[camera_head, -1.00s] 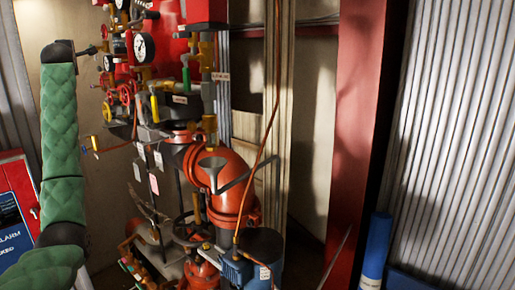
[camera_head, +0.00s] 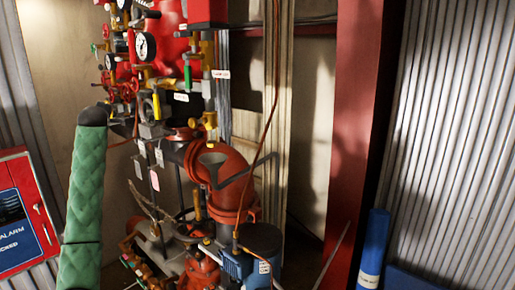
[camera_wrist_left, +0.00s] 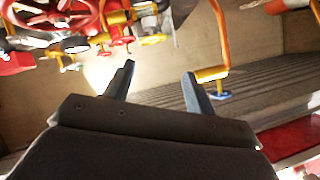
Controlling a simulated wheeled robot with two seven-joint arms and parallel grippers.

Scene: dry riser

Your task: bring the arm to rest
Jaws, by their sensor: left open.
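My left arm (camera_head: 82,200), in a green quilted sleeve, rises at the left of the head view, in front of the pale wall. Its dark upper end (camera_head: 95,115) is left of the valve assembly in the picture. The fingers are not clear in the head view. In the left wrist view my left gripper (camera_wrist_left: 161,82) is open, its two dark fingers apart with nothing between them. A yellow fitting (camera_wrist_left: 211,74) on an orange pipe appears beside the right-hand fingertip; I cannot tell whether they touch. My right gripper is not in view.
The valve assembly has a gauge (camera_head: 145,46), red handwheels, yellow levers and a large orange pipe elbow (camera_head: 228,180). A red alarm cabinet (camera_head: 22,210) is at the far left. A red column (camera_head: 357,130) and a blue cylinder (camera_head: 374,250) stand at the right.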

